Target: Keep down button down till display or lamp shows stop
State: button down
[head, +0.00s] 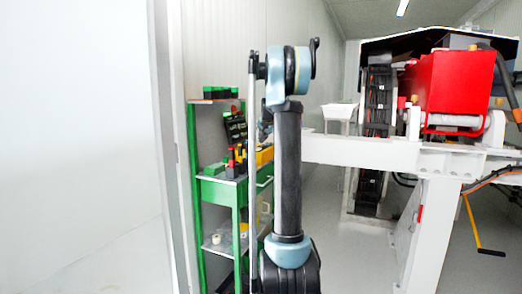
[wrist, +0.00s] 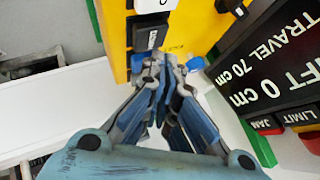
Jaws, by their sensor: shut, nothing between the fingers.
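A yellow control box (wrist: 115,28) fills the top middle of the wrist view. The black display (wrist: 270,60) at right reads "LIFT 0 cm" and "TRAVEL 70 cm". Lamps labelled JAM (wrist: 265,124) and LIMIT (wrist: 295,117) sit below it. No stop reading shows. The gripper is not discernible in the head view.
In the head view a green shelf rack (head: 222,190) stands left of my arm, with the yellow box (head: 264,155) and display (head: 235,128) on it. A white frame with a red unit (head: 455,85) stands at right. Floor between is clear.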

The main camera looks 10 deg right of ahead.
jog(key=shift+r, duration=0.1)
jog(key=shift+r, duration=2.4)
jog(key=s+a+f+n+g, duration=0.1)
jog(key=s+a+f+n, duration=0.15)
jog(key=s, duration=0.85)
jog(key=s+a+f+n+g, duration=0.1)
jog(key=s+a+f, duration=0.25)
jog(key=s, duration=0.75)
jog(key=s+a+f+n+g, duration=0.1)
jog(key=s+a+f, duration=0.25)
jog(key=s, duration=0.65)
jog(key=s+a+f+n+g, duration=0.1)
jog(key=s+f, duration=0.5)
jog(key=s, duration=0.4)
jog(key=s+a+f+n+g, duration=0.1)
jog(key=s+f+n, duration=0.1)
jog(key=s+f, duration=0.5)
jog(key=s+f+n+g, duration=0.2)
jog(key=s+f, duration=0.5)
jog(key=s, duration=0.6)
jog(key=shift+s+a+f, duration=0.15)
jog(key=shift+a+f, duration=0.1)
jog(key=shift+a, duration=0.15)
